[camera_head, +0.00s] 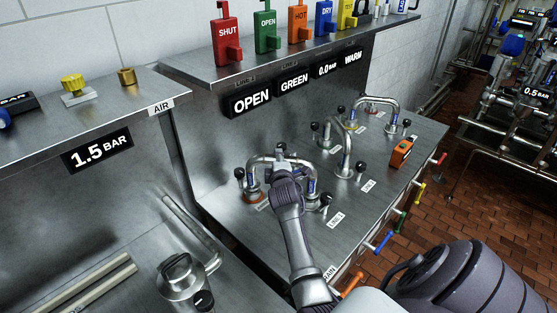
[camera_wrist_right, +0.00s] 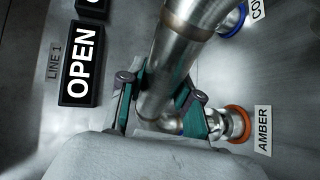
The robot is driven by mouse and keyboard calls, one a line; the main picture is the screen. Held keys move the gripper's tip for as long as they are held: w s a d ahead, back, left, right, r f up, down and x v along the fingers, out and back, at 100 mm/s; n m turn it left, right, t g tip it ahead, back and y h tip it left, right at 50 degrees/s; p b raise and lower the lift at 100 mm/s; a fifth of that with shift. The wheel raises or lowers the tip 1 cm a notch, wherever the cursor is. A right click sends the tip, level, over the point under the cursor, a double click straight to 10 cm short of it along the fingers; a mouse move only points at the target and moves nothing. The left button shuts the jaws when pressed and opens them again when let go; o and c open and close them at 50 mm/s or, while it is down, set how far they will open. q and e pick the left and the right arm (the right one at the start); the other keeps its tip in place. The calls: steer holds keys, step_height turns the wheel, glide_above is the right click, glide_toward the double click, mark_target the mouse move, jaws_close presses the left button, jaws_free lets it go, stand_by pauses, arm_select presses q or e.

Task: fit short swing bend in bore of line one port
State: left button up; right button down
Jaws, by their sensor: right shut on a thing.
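A bent steel tube, apparently the short swing bend (camera_head: 262,160), arches over the near part of the steel valve bench. My right gripper (camera_head: 283,165) is shut on it from above; in the right wrist view its teal-padded fingers (camera_wrist_right: 160,95) straddle the steel tube (camera_wrist_right: 178,60). One end comes down by the orange-ringed port (camera_wrist_right: 238,122) labelled AMBER. The other comes down near the port with black-knobbed handles (camera_head: 312,198) beside the LINE 1 label (camera_head: 336,219). My gripper and arm cover part of this, and I cannot tell whether either end is seated. My left gripper is not in view.
Another steel bend (camera_head: 347,145) stands behind, with more bent pipe (camera_head: 375,100) at the back. An orange box (camera_head: 401,152) sits on the bench's right side. Coloured handles (camera_head: 380,241) stick out from the front edge. A steel fitting (camera_head: 180,275) stands at lower left.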

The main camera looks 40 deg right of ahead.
steer(key=shift+f+b, duration=0.75)
steer(key=shift+f, duration=0.2)
steer(key=c, duration=0.7)
jaws_free()
steer(key=shift+f, duration=0.15)
steer(key=v, duration=1.2)
steer(key=shift+a, duration=0.1)
step_height(320, 180, up, 8)
steer(key=p, duration=0.8)
